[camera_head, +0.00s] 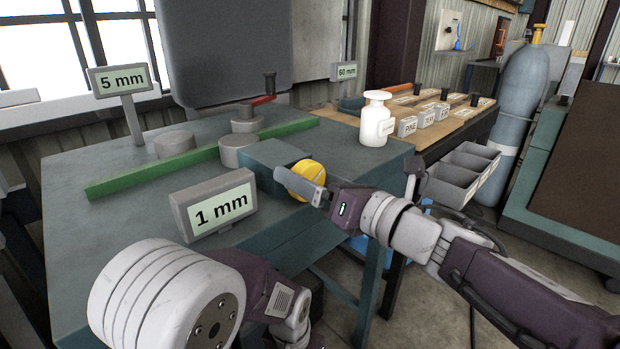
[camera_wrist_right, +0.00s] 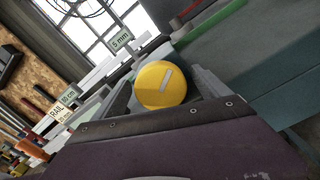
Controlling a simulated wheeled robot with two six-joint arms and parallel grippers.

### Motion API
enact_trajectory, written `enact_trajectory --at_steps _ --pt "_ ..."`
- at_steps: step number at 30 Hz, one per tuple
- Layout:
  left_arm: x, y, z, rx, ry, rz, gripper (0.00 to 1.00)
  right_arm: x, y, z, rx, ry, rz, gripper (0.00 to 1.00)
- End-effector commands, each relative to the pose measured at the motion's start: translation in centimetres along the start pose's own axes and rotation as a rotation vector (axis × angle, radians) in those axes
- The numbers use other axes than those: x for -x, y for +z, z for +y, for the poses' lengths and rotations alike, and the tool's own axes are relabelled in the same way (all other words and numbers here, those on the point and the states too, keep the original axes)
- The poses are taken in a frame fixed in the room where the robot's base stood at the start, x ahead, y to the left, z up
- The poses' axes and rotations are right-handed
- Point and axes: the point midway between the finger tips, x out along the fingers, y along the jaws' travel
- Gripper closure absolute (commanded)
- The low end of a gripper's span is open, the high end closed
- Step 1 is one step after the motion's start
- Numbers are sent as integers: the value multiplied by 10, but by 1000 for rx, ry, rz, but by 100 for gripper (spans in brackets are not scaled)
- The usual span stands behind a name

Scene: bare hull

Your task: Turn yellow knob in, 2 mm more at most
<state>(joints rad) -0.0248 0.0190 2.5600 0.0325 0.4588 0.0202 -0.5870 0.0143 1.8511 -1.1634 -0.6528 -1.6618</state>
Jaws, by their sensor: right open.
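The yellow knob (camera_head: 304,180) sits on the front end of a teal block (camera_head: 270,158) on the table. My right gripper (camera_head: 316,186) is at the knob, with a grey finger in front of part of it. In the right wrist view the round yellow knob (camera_wrist_right: 161,85), with a pale slanted bar on its face, lies between the open fingers (camera_wrist_right: 166,92). I cannot tell whether the fingers touch it. A sign reading "1 mm" (camera_head: 214,204) stands left of the knob. My left arm shows at the lower left, but its fingertips are not in view.
A green bar (camera_head: 200,158) runs across the table (camera_head: 90,230) behind the block, beside grey cylinders (camera_head: 239,150). A "5 mm" sign (camera_head: 120,79) stands at the back left. A white bottle (camera_head: 376,120) stands right of the block. Grey bins (camera_head: 455,175) are farther right.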

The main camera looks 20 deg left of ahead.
Motion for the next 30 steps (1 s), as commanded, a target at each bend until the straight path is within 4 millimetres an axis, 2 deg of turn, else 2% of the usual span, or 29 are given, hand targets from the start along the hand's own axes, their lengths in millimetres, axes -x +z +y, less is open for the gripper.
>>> enact_trajectory --at_steps 9,12,16,24,26,29,30 --pt "14 -1 0 0 0 0 64 64 3 0 0 -4 -3 14" --pt "16 -2 0 0 0 0 64 79 2 0 1 -4 -2 14" --pt "17 -2 0 0 0 0 64 88 1 0 0 -2 -1 14" --pt "17 -2 0 0 0 0 64 89 0 -2 -6 -6 -1 14" --pt "18 -2 0 0 0 0 64 91 -1 -19 -54 -52 -12 14" --pt "20 -2 0 0 0 0 64 112 -7 -99 -324 -276 -89 14" --pt "21 -2 0 0 0 0 64 130 -16 -140 -504 -405 -148 14"
